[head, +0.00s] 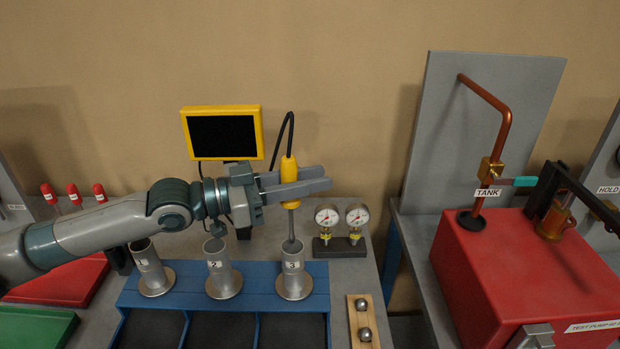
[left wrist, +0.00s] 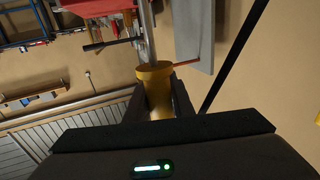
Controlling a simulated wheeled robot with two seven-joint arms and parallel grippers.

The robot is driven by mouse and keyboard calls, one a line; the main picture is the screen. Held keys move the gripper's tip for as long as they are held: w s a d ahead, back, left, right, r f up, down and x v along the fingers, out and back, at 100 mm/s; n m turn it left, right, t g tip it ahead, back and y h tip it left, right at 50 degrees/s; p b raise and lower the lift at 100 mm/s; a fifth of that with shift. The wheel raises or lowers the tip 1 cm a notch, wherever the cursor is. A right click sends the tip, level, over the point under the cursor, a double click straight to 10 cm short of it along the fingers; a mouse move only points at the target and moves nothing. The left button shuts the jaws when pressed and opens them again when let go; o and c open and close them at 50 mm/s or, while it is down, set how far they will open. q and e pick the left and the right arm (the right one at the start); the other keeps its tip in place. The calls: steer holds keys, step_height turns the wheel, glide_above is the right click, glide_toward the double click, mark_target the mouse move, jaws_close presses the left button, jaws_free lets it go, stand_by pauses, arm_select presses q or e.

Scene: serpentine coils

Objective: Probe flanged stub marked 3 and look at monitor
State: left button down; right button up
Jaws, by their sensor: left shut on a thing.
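My left gripper (head: 296,184) is shut on a yellow-handled probe (head: 289,169) held upright, with a black cable looping from its top. The yellow handle also shows between the fingers in the left wrist view (left wrist: 157,85). The probe's metal shaft points down at the flanged stub marked 3 (head: 294,272), and its tip is at or just inside the stub's open top; I cannot tell how deep. The monitor (head: 222,133) has a yellow frame and a dark, blank screen, and stands behind my gripper. My right gripper is not in view.
Stubs marked 1 (head: 151,270) and 2 (head: 222,270) stand left of stub 3 on a blue rack (head: 180,300). Two gauges (head: 341,243) stand right of stub 3. A wooden strip with steel balls (head: 363,322) lies in front. A red tank (head: 520,270) stands on the right.

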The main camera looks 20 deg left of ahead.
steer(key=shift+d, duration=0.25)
arm_select(q)
steer(key=shift+f, duration=0.3)
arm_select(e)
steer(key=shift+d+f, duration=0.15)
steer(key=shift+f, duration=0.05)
arm_select(q)
steer(key=shift+f+b, duration=0.15)
steer(key=shift+b, duration=0.15)
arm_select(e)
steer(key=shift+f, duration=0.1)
arm_select(q)
steer(key=shift+f+b, duration=0.75)
steer(key=shift+f, duration=0.3)
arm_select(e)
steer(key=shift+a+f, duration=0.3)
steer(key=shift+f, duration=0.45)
arm_select(q)
steer(key=shift+f, duration=0.35)
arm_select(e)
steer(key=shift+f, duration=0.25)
arm_select(q)
steer(key=shift+f+b, duration=0.15)
steer(key=shift+b, duration=0.15)
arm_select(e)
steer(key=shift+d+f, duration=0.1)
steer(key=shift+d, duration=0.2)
